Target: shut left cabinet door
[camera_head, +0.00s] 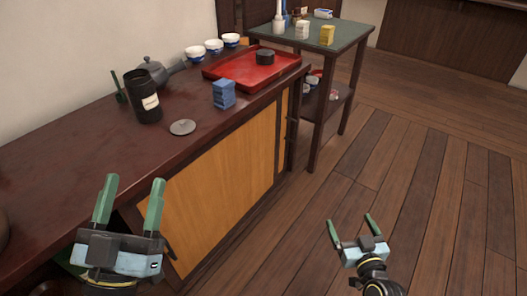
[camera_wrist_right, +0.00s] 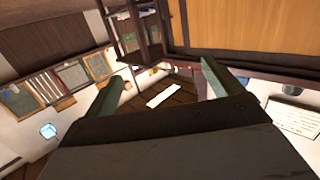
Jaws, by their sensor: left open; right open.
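The cabinet's wide orange door panel (camera_head: 222,183), in a dark frame, shows below the dark counter in the head view. A narrow strip of orange panel (camera_head: 284,108) shows at its far right end. My left gripper (camera_head: 132,184) is open and empty, in front of the counter's near edge and left of the wide panel. It hides the left part of the front, so I cannot tell how far the left door stands open. My right gripper (camera_head: 351,219) is open and empty over the floor, apart from the cabinet. An orange panel (camera_wrist_right: 240,25) also shows in the right wrist view.
The dark counter (camera_head: 60,150) holds a black canister (camera_head: 143,100), a teapot (camera_head: 153,70), a blue box (camera_head: 223,94), a red tray (camera_head: 225,72) and white cups (camera_head: 213,46). A green-topped side table (camera_head: 335,38) stands beyond. The wooden floor (camera_head: 400,170) at right is clear.

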